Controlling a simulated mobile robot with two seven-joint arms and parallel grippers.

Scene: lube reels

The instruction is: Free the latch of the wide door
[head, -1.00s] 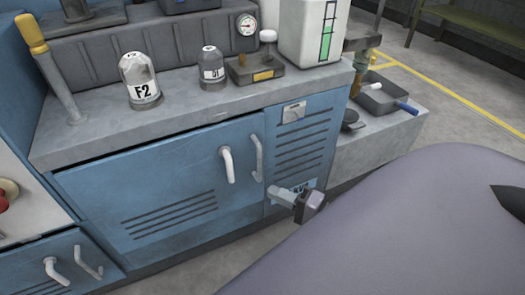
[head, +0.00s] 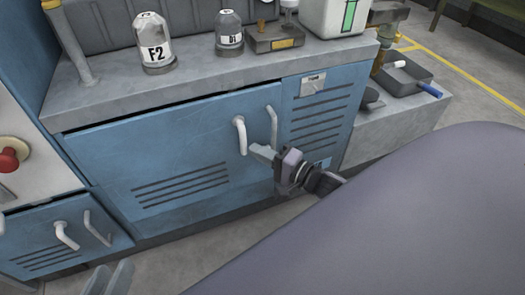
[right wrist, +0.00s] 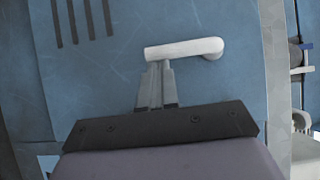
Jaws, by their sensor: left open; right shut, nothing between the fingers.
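The wide blue door (head: 165,150) has slots low on its left and looks closed. Near its right edge a white lever (head: 239,137) hangs down, with a grey pull handle (head: 272,125) to its right. My right gripper (head: 256,151) is shut and empty, beside the lever's lower part on its right. In the right wrist view the shut fingertips (right wrist: 157,68) are just below the lever (right wrist: 185,48); whether they touch is unclear. The pull handle is hidden there. My left gripper (head: 110,280) is open at the bottom edge, away from the door.
A smaller blue door (head: 62,238) with its own white lever is at lower left, below a panel with a red knob (head: 10,158). The worktop (head: 200,92) above holds capped bottles. A slotted side panel (head: 318,115) is right of the wide door. Floor is clear in front.

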